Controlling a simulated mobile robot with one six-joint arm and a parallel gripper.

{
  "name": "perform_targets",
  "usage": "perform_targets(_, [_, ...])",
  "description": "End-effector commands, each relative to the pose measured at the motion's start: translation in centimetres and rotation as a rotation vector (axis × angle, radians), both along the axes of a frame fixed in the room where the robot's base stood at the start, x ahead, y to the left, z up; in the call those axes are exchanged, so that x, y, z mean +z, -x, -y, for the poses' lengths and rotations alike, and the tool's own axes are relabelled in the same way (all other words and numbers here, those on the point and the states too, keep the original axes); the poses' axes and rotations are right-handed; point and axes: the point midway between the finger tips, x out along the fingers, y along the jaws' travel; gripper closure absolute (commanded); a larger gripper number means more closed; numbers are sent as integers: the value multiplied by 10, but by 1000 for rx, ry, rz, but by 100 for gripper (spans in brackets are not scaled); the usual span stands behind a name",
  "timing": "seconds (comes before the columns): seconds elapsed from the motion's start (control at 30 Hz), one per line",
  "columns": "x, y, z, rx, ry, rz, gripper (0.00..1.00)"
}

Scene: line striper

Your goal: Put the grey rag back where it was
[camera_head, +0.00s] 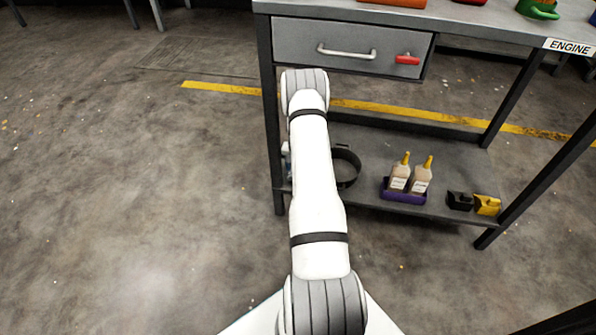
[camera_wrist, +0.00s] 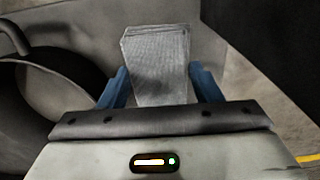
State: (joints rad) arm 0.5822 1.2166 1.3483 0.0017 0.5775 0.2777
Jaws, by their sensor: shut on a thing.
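In the wrist view, my gripper (camera_wrist: 159,88) has its two blue fingers on either side of a folded grey rag (camera_wrist: 157,62). It is shut on the rag, which sticks out past the fingertips. A grey surface lies beyond the rag. In the head view, my white arm reaches forward to the left end of the workbench, and my gripper and the rag are hidden behind the arm and the bench. No empty spot for the rag can be made out.
A dark round ring-like container (camera_head: 345,166) stands on the lower shelf (camera_head: 375,147); a dark round thing (camera_wrist: 40,125) is close at left in the wrist view. A purple tray (camera_head: 403,197) with two bottles, and black and yellow items (camera_head: 487,205), are further right. The drawer (camera_head: 350,47) is shut.

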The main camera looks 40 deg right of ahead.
Motion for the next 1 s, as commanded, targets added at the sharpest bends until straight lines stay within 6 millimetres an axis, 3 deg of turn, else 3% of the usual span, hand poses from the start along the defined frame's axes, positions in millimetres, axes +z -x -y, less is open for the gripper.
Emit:
perform_targets(0.07, [-16, 0, 0, 0, -1, -1, 64])
perform_targets(0.47, [-20, 0, -1, 2, 0, 0, 64])
perform_targets(0.5, [-18, 0, -1, 1, 1, 1, 39])
perform_targets(0.73, [-18, 0, 0, 1, 1, 1, 21])
perform_targets(1.0, [-17, 0, 0, 0, 1, 1, 20])
